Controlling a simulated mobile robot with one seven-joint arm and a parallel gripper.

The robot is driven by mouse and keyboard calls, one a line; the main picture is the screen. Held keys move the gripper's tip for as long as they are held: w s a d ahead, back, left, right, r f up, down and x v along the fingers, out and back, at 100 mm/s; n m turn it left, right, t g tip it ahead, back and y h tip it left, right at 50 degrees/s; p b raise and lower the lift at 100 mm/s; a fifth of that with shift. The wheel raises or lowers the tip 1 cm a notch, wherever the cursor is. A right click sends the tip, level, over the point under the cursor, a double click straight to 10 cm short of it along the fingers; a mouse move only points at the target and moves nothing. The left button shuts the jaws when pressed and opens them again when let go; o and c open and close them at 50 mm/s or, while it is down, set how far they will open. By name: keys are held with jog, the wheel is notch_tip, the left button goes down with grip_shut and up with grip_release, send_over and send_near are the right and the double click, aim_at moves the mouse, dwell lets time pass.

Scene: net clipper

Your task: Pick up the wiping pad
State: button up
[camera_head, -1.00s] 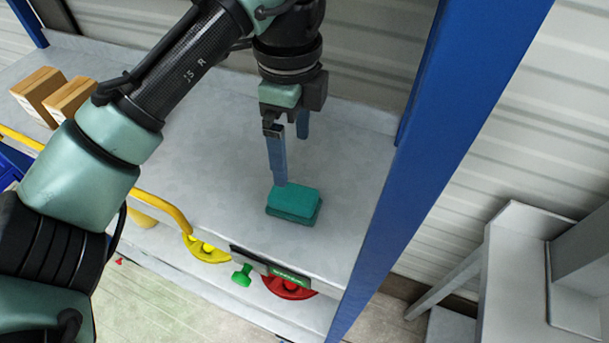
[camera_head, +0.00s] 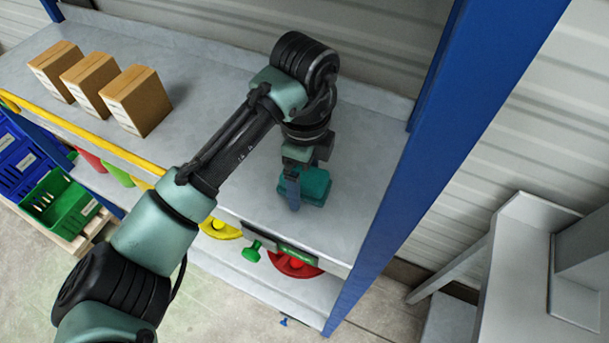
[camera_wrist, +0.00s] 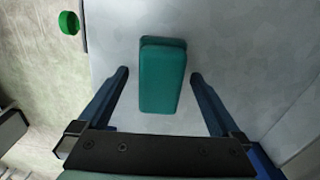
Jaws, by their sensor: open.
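The wiping pad (camera_head: 316,186) is a teal block lying flat on the grey shelf top near its right end. It also shows in the wrist view (camera_wrist: 162,82), lengthwise between the two blue fingers. My gripper (camera_head: 293,194) is low over the shelf at the pad, and one finger hides part of it in the head view. In the wrist view my gripper (camera_wrist: 160,76) is open, with a finger on each side of the pad and a visible gap on both sides. Whether the fingertips are at pad height is hard to tell.
Three cardboard boxes (camera_head: 136,99) stand on the left of the shelf top (camera_head: 206,80). A blue post (camera_head: 445,135) rises close on the right. A green knob (camera_head: 252,250) and a red part (camera_head: 295,265) are at the front edge. A yellow rail (camera_head: 88,136) runs along the front.

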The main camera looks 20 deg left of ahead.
aim_at(305, 174)
jog(key=shift+f, duration=0.15)
jog(key=c, duration=1.4)
notch_tip(305, 174, up, 10)
jog(key=shift+r+b, duration=0.1)
jog(key=shift+b, duration=0.25)
